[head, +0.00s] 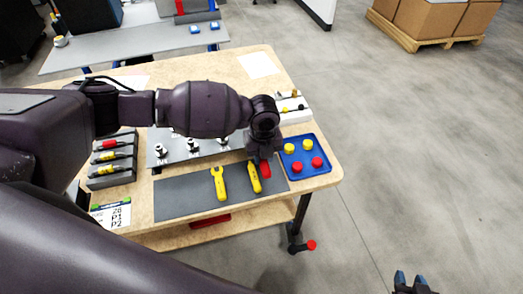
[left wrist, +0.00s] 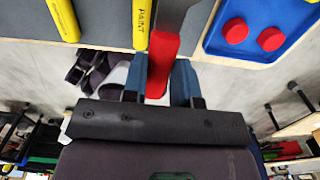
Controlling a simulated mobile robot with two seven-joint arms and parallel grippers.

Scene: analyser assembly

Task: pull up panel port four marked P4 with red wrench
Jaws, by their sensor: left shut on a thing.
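My left gripper (head: 264,157) is at the right end of the dark grey mat, over the table. Its blue fingers are shut around the red handle of the red wrench (head: 265,169); in the left wrist view the handle (left wrist: 163,55) sits between them, with grey metal beyond it. The grey panel (head: 160,158) lies behind the mat with several silver ports on it. My left arm covers part of it, and I cannot make out the P4 port. My right gripper (head: 411,284) is at the bottom right edge, away from the table, open and empty.
A blue tray (head: 322,168) with red and yellow caps is right of the gripper. A black rack (head: 112,180) stands at left.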

